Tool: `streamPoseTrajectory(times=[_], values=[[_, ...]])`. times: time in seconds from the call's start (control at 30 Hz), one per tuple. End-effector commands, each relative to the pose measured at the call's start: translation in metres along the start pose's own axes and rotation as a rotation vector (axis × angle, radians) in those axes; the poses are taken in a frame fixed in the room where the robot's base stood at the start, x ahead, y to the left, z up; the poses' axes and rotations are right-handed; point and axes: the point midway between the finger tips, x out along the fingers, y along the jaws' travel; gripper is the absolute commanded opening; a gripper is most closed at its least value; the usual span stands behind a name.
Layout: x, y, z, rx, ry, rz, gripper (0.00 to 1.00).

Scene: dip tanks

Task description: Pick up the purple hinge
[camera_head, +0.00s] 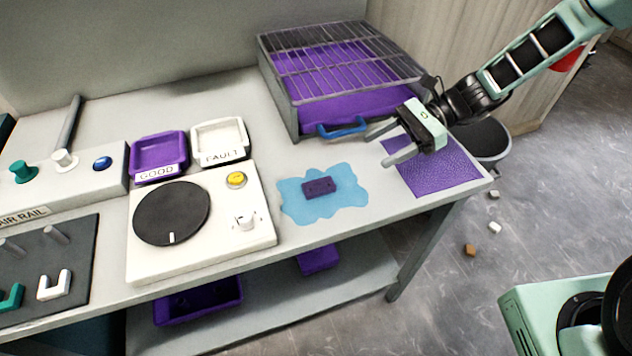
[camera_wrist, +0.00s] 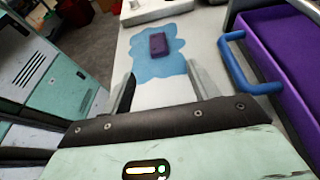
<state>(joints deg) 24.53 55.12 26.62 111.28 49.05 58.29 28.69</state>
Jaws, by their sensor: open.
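The purple hinge (camera_head: 319,187) is a small dark purple block lying flat on a light blue splash-shaped patch (camera_head: 350,195) on the bench. In the wrist view the hinge (camera_wrist: 159,44) lies beyond my fingertips, roughly between their lines, on the blue patch (camera_wrist: 150,68). My gripper (camera_head: 376,146) is open and empty, above the bench to the right of the hinge and apart from it. In the wrist view my gripper's two fingers (camera_wrist: 158,80) stand wide apart. Nothing covers the hinge.
A wire-topped rack with a purple tray (camera_head: 375,105) and blue handle (camera_head: 342,128) stands close behind my gripper. A purple mat (camera_head: 440,170) lies at the bench's right end. A white dial box (camera_head: 255,215) and GOOD (camera_head: 158,152) and FAULT (camera_head: 219,138) trays are left.

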Motion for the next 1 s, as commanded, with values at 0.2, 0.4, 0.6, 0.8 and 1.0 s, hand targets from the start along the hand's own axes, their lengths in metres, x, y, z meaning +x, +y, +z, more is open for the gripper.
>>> streamPoseTrajectory(times=[0.2, 0.4, 0.6, 0.8, 1.0], values=[[0.047, 0.001, 0.003, 0.001, -0.002, 0.005, 0.60], [0.075, 0.001, 0.001, -0.001, 0.000, 0.003, 0.60], [0.088, 0.002, 0.001, 0.000, 0.000, 0.003, 0.60], [0.117, 0.006, 0.002, 0.000, -0.001, 0.005, 0.60], [0.134, 0.005, -0.001, -0.002, 0.002, 0.002, 0.60]])
